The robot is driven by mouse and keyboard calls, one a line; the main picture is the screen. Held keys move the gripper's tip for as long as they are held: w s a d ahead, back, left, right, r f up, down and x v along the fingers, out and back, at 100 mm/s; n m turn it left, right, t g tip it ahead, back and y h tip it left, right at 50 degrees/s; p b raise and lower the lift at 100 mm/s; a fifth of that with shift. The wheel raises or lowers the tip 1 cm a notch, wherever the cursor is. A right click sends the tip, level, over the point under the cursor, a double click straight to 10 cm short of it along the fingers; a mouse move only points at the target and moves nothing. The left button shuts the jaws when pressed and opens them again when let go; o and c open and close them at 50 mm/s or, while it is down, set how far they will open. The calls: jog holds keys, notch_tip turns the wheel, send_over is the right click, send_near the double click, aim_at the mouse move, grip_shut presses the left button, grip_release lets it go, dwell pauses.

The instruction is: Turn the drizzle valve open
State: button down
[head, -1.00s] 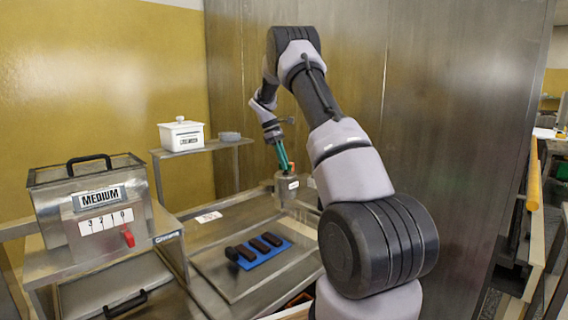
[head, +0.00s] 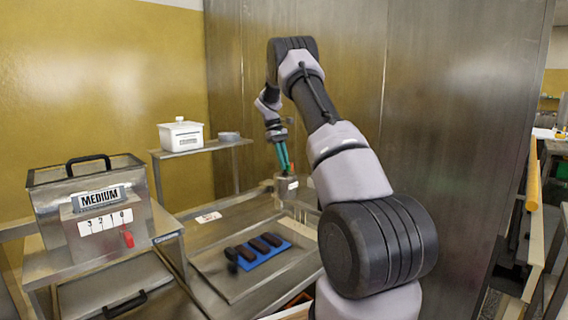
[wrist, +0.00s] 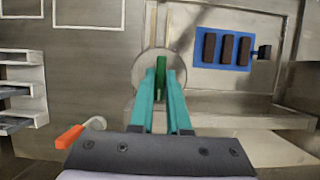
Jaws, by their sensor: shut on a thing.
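My gripper (head: 285,170) points down over a steel pot (head: 287,190) at the back right of the steel worktop. In the wrist view, its two teal fingers (wrist: 161,78) are shut on a narrow green handle (wrist: 161,70), which I take to be the drizzle valve's. The handle stands over the pot's round top (wrist: 143,72) and runs roughly along the fingers' direction. In the head view the handle is too small to tell apart from the fingers.
A blue mat (head: 262,257) with dark bars lies in front of the pot, with a small black block at its edge. A box marked MEDIUM (head: 92,210) with a red lever stands left. A white lidded tub (head: 181,136) sits on the back shelf. A steel wall rises behind my arm.

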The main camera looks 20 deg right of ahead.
jog(key=c, duration=0.9)
grip_release()
jog(key=v, duration=1)
jog(key=shift+w+a+r, duration=0.1)
jog(key=shift+w+r, duration=0.05)
jog(key=shift+r, duration=0.2)
